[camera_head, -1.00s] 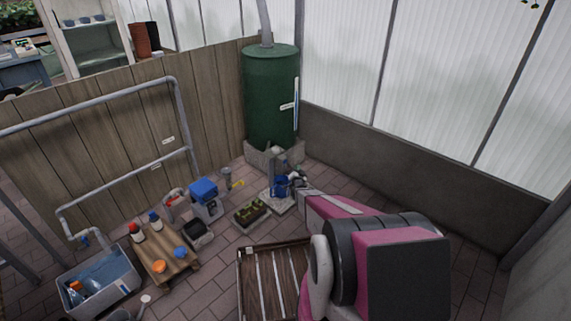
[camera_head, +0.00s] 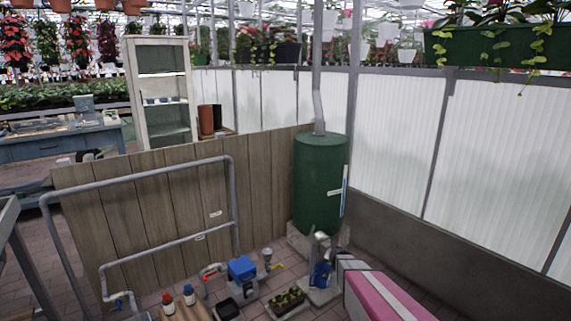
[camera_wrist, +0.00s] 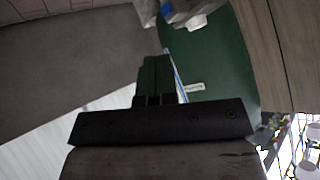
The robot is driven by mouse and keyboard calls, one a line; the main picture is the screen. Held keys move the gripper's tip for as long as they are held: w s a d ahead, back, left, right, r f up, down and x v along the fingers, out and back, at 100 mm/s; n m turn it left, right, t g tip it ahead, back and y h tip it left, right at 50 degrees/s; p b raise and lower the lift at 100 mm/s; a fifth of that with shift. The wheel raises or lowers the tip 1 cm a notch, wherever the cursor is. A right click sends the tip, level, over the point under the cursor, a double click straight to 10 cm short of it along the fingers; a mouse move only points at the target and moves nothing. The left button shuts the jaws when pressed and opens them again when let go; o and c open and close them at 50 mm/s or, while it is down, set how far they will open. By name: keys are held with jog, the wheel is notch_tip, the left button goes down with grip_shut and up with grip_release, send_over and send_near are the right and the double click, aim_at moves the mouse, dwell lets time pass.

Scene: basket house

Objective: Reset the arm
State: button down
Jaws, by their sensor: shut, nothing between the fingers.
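My gripper (camera_wrist: 154,75) shows in the wrist view with its dark fingers together and nothing between them. Behind it is the green barrel (camera_wrist: 225,65), with a white label and a blue strip on its side. In the head view my pink and grey arm reaches in from the lower right, and I cannot make out the gripper's fingers there. The green barrel (camera_head: 320,185) stands in the corner beyond the arm.
A wooden partition (camera_head: 150,205) with a grey pipe (camera_head: 140,170) is at left. A low wall (camera_head: 450,255) runs along the right.

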jog(key=s+a+r+n+g, duration=0.1)
jog(key=s+r+g, duration=0.2)
jog(key=s, duration=0.6)
jog(key=s+a+r+n+g, duration=0.2)
jog(key=s+r, duration=0.4)
jog(key=s, duration=0.4)
jog(key=s+a+r+n+g, duration=0.1)
jog(key=s+r+g, duration=0.4)
jog(key=s, duration=0.4)
jog(key=shift+s+a+y, duration=0.15)
jog(key=shift+s+y, duration=0.15)
jog(key=shift+s, duration=0.1)
dwell(0.3)
